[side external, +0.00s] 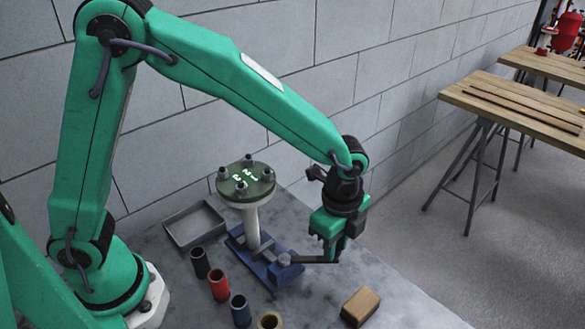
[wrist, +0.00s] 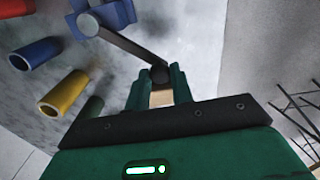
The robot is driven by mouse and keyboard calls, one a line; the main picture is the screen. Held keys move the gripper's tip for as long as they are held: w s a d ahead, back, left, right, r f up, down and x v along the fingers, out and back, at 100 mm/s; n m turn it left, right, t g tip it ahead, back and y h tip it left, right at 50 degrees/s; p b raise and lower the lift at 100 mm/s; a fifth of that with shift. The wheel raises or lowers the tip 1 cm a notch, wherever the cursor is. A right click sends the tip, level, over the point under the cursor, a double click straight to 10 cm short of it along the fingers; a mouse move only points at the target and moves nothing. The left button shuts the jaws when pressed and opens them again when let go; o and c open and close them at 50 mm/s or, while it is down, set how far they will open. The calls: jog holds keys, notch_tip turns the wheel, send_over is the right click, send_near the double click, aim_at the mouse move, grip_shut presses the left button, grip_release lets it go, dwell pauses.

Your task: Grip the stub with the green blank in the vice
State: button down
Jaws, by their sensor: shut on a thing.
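The green blank (side external: 240,188) is a round disc with several bolts standing up around its rim. It sits on top of the pale stub (side external: 252,226), which stands upright between the jaws of the blue vice (side external: 268,268). The vice's dark handle (side external: 316,259) reaches right to my gripper (side external: 333,255). In the wrist view the handle (wrist: 125,42) runs from the blue vice (wrist: 105,14) to a dark knob at its end, between the fingertips of my gripper (wrist: 158,80). My gripper is shut on that end. The stub and blank are out of the wrist view.
A grey tray (side external: 194,226) lies behind left of the vice. A wooden block (side external: 360,306) lies front right, near the table edge. Wooden benches (side external: 520,105) stand farther right.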

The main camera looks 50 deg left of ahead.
jog(key=shift+s+d+m, duration=0.6)
jog(key=shift+m, duration=0.4)
jog(key=shift+r, duration=0.1)
jog(key=c, duration=1.2)
grip_release()
notch_tip(320, 180, up, 8)
